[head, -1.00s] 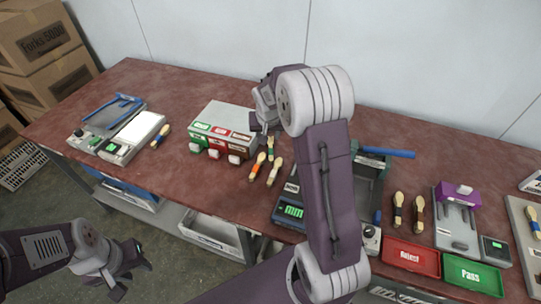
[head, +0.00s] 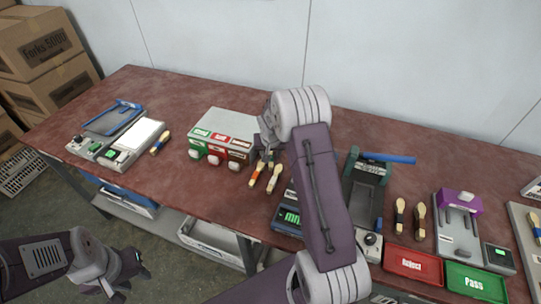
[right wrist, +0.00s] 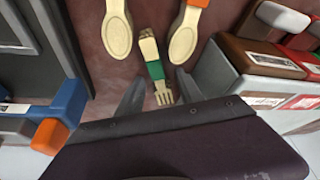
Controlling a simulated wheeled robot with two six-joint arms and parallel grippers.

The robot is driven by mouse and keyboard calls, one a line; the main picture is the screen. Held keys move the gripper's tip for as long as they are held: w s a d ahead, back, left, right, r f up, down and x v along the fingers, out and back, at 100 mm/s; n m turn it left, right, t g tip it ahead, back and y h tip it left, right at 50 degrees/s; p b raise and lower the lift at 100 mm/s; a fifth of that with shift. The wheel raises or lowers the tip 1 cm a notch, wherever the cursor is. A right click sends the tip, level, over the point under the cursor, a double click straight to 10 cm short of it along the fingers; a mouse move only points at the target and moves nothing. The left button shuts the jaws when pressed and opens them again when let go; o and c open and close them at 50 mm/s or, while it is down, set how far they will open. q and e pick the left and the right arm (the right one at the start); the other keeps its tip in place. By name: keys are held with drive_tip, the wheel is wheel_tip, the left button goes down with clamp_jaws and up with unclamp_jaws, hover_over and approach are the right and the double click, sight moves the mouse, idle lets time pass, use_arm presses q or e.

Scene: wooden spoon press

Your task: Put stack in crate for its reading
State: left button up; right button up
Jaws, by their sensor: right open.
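A wooden stack with a green band and fork tines at one end (right wrist: 157,68) lies on the table. My right gripper (right wrist: 158,90) is open, with a finger on either side of its tined end. In the head view my right gripper (head: 266,158) hides most of this stack. An orange-banded stack with spoon bowls (head: 257,173) and a pale-banded one (head: 274,178) lie just in front. A grey unit with green, red and brown labelled fronts (head: 226,122) stands left of the gripper. My left gripper (head: 128,276) is off the table at lower left, its jaws unclear.
A device with a lit display (head: 289,217) and a blue-handled press (head: 387,158) stand partly behind my right arm. Red Reject (head: 411,265) and green Pass (head: 473,284) trays lie at the front right.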

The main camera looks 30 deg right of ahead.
sight(271, 154)
drive_tip(key=shift+s+r, duration=0.1)
drive_tip(key=shift+c, duration=1.2)
clamp_jaws()
drive_tip(key=shift+r, duration=0.1)
wheel_tip(271, 154, up, 10)
drive_tip(key=p, duration=0.1)
drive_tip(key=shift+n+y, duration=0.3)
drive_tip(key=shift+n, duration=0.5)
drive_tip(key=a, duration=0.2)
drive_tip(key=w+a+r, duration=0.1)
drive_tip(key=a, duration=0.4)
drive_tip(key=shift+w+a+r, duration=0.1)
drive_tip(key=shift+w+r, duration=0.1)
drive_tip(key=shift+w, duration=0.1)
drive_tip(key=s+a+n+y, duration=0.1)
drive_tip(key=s+a+n, duration=0.25)
drive_tip(key=a, duration=0.75)
drive_tip(key=s+a+f, duration=0.3)
drive_tip(key=s+a, duration=0.4)
drive_tip(key=s, duration=0.4)
drive_tip(key=shift+a+f, duration=0.35)
drive_tip(key=shift+a, duration=0.05)
